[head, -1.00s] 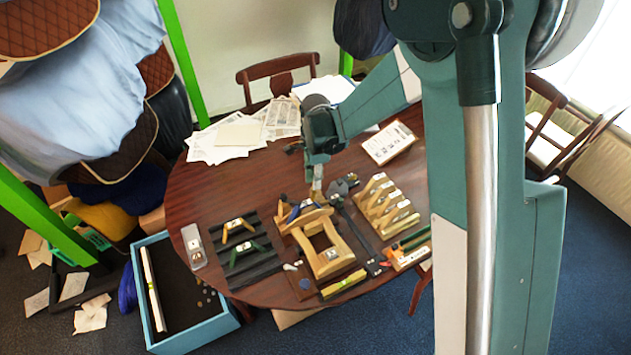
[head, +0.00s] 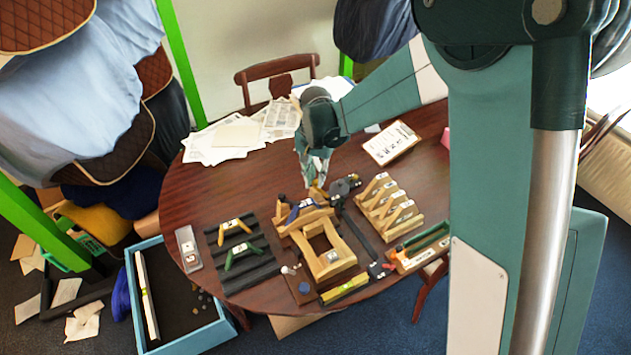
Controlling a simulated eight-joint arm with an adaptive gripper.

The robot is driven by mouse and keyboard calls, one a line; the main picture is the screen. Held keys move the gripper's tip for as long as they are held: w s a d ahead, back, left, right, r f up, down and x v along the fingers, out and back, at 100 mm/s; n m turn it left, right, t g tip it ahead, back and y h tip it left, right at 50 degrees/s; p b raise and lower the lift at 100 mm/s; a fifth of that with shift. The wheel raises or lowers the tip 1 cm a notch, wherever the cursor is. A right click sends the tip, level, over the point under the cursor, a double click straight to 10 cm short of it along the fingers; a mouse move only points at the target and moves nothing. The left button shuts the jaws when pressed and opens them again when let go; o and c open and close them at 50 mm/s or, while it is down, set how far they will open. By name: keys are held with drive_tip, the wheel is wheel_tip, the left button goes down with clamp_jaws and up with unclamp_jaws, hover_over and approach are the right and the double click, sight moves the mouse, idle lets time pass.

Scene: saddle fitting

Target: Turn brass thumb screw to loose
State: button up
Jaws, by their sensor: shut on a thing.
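The wooden saddle fixture (head: 324,251) stands near the middle of the round table, with a blue piece (head: 300,210) across its back end. The brass thumb screw (head: 317,190) shows as a small yellow-brown shape behind that end. My gripper (head: 316,180) points down from behind the fixture, its fingertips closed on the brass thumb screw. The fingertips hide part of the screw, and its exact turn is too small to tell.
A dark ribbed rack (head: 240,270) with yellow and green saddle pieces is left of the fixture. A wooden slotted rack (head: 388,207) and a dark clamp-like tool (head: 345,187) are to the right. Papers and a clipboard (head: 391,143) lie behind.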

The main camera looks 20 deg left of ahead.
sight(315, 182)
drive_tip(key=n+b, duration=0.2)
drive_tip(key=n, duration=0.4)
drive_tip(key=n+b, duration=0.1)
drive_tip(key=n, duration=0.5)
drive_tip(key=shift+n, duration=0.3)
drive_tip(key=o, duration=0.9)
drive_tip(key=shift+r, duration=0.1)
drive_tip(key=shift+r, duration=5.95)
